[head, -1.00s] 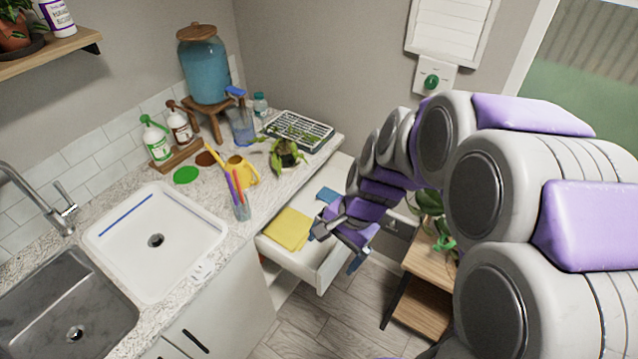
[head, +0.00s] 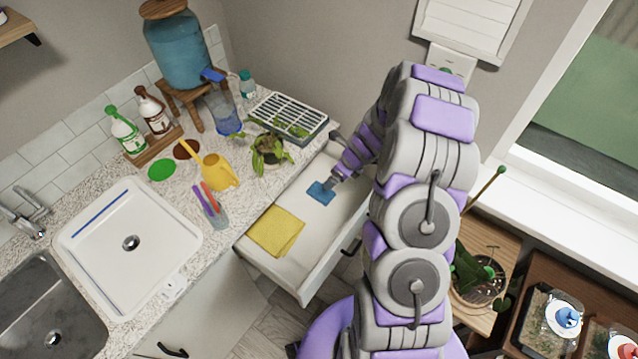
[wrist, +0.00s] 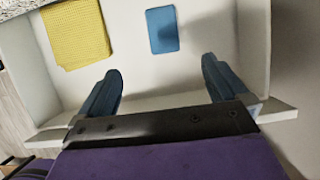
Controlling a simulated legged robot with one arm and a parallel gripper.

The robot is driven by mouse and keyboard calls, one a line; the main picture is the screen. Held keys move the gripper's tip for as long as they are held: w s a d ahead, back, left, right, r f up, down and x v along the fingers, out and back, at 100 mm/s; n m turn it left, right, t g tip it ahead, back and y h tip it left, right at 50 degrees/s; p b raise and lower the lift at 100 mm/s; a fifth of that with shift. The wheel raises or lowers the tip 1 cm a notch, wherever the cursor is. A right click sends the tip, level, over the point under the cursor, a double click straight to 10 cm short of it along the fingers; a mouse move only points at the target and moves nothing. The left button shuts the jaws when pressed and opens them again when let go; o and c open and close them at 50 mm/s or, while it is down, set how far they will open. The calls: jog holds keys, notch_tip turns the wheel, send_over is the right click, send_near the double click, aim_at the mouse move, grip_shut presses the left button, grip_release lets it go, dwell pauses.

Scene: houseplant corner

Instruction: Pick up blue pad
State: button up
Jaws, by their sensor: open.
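The blue pad (head: 321,192) lies flat in the open white drawer (head: 283,272). In the wrist view the blue pad (wrist: 162,30) is at the top middle, beyond my fingertips and roughly between their lines. My gripper (wrist: 163,75) is open and empty, with its two dark fingers spread wide over the drawer's front part. In the head view my gripper (head: 337,178) is beside the pad; its fingers are small and hard to make out there.
A yellow cloth (head: 275,231) lies in the drawer left of the pad; it also shows in the wrist view (wrist: 75,33). The counter above holds a potted plant (head: 268,152), a seed tray (head: 288,118) and a yellow watering can (head: 218,172). A wooden plant stand (head: 492,240) is at right.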

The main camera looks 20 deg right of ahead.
jog(key=b, duration=0.1)
send_near(322, 192)
jog(key=b+x, duration=0.2)
jog(key=x, duration=0.1)
jog(key=shift+w, duration=0.15)
jog(key=shift+w+a+f+b, duration=0.15)
jog(key=shift+a+f+b, duration=0.2)
jog(key=shift+a+f, duration=0.25)
jog(key=b+x, duration=0.1)
jog(key=x, duration=0.2)
jog(key=shift+w+d+f+b, duration=0.1)
jog(key=shift+w+f+b, duration=0.05)
jog(key=shift+f+b, duration=0.15)
jog(key=shift+w+d+f, duration=0.1)
jog(key=shift+w+f, duration=0.05)
jog(key=shift+f, duration=0.2)
jog(key=shift+d, duration=0.2)
jog(key=shift+a, duration=0.3)
jog(key=shift+d+f, duration=0.1)
jog(key=shift+d, duration=0.05)
jog(key=c, duration=1.1)
